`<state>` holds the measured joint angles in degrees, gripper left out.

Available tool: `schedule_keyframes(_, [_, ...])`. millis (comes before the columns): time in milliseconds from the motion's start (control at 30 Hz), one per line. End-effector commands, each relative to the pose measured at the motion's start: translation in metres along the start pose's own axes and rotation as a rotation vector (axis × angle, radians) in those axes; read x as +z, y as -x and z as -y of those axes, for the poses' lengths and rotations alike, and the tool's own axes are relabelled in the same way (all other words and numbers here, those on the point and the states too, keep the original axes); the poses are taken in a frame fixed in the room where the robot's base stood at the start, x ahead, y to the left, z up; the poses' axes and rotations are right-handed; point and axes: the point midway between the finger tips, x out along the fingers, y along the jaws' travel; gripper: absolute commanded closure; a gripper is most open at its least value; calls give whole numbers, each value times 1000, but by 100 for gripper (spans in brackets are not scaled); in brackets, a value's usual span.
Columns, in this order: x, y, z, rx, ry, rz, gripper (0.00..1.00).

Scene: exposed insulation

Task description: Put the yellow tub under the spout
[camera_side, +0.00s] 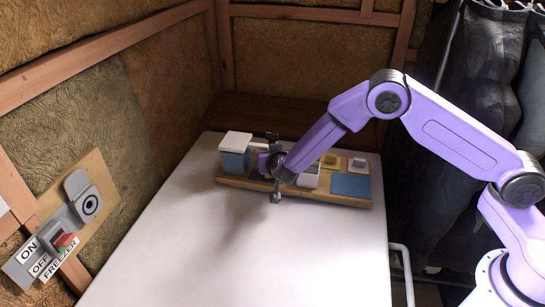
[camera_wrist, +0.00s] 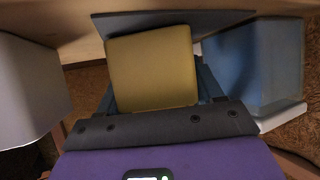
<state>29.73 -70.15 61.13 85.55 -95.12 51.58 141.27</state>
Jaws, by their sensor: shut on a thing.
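The yellow tub (camera_wrist: 152,70) fills the middle of the wrist view, between the two fingers of my gripper (camera_wrist: 157,85), which is shut on it. In the side view my gripper (camera_side: 268,164) is over the left part of the wooden board, and mostly hides the tub. Just left of it stands a blue dispenser (camera_side: 235,160) with a white top (camera_side: 236,139); a pale arm, likely the spout, reaches right from it towards my gripper. The blue body also shows at right in the wrist view (camera_wrist: 258,65). Whether the tub is under the spout I cannot tell.
On the board (camera_side: 233,183) are a white box (camera_side: 308,179), a yellow item (camera_side: 331,160), a small white item (camera_side: 357,164) and a blue square (camera_side: 350,184). The white table (camera_side: 310,245) in front is clear. A freezer switch (camera_side: 62,242) is on the left wall.

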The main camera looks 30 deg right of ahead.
Motion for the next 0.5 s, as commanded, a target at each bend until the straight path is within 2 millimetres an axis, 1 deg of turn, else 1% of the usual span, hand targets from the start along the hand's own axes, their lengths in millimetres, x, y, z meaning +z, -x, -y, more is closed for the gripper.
schedule_keyframes(267, [2,-1,0,1,-2,-1,64])
schedule_keyframes(300, [2,-1,0,0,-2,-1,28])
schedule_keyframes(367, [1,-1,0,0,-2,-1,9])
schedule_keyframes(500, [2,-1,0,0,-2,-1,9])
